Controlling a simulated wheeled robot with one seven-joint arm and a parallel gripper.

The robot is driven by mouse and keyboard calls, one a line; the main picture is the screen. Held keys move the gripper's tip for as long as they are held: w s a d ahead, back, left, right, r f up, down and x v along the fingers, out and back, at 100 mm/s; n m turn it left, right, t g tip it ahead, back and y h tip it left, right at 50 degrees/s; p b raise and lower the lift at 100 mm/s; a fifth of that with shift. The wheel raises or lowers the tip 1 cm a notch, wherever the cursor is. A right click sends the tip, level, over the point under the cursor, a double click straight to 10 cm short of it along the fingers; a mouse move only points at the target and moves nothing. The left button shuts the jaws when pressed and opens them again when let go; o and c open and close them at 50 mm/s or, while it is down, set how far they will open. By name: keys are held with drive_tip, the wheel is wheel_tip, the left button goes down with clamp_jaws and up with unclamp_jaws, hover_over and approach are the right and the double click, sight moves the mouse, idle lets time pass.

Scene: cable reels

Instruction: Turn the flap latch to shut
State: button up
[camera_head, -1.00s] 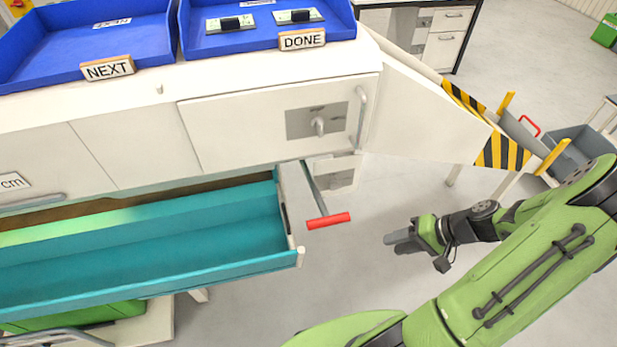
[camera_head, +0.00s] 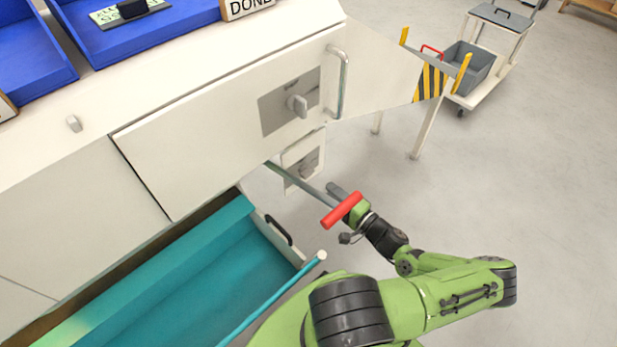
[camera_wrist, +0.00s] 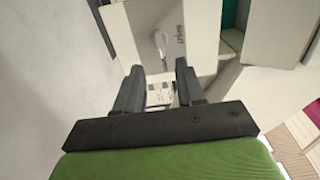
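The flap (camera_head: 220,135) is a white panel on the bench front, with a bar handle (camera_head: 341,80) at its right end. A latch knob (camera_head: 297,105) stands out from a grey plate on it; I cannot clearly read its setting. My gripper (camera_head: 338,191) is low and right of this knob, apart from it, partly behind a red grip. In the wrist view my gripper (camera_wrist: 158,84) has its fingers apart and nothing between them. A pale latch knob (camera_wrist: 161,45) on a grey plate with lettering shows beyond the fingertips.
A second, smaller plate with a knob (camera_head: 307,168) sits below the flap. The teal drawer (camera_head: 225,270) stands open at lower left. A red grip (camera_head: 341,211) on a rod juts out close to my gripper. Blue trays (camera_head: 170,32) stand on top.

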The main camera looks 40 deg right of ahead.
sight(310, 176)
drive_tip(key=w+b, duration=0.1)
drive_tip(key=w, duration=0.8)
drive_tip(key=shift+w+a, duration=0.15)
drive_tip(key=shift+w, duration=0.1)
drive_tip(key=shift+c, duration=0.3)
clamp_jaws()
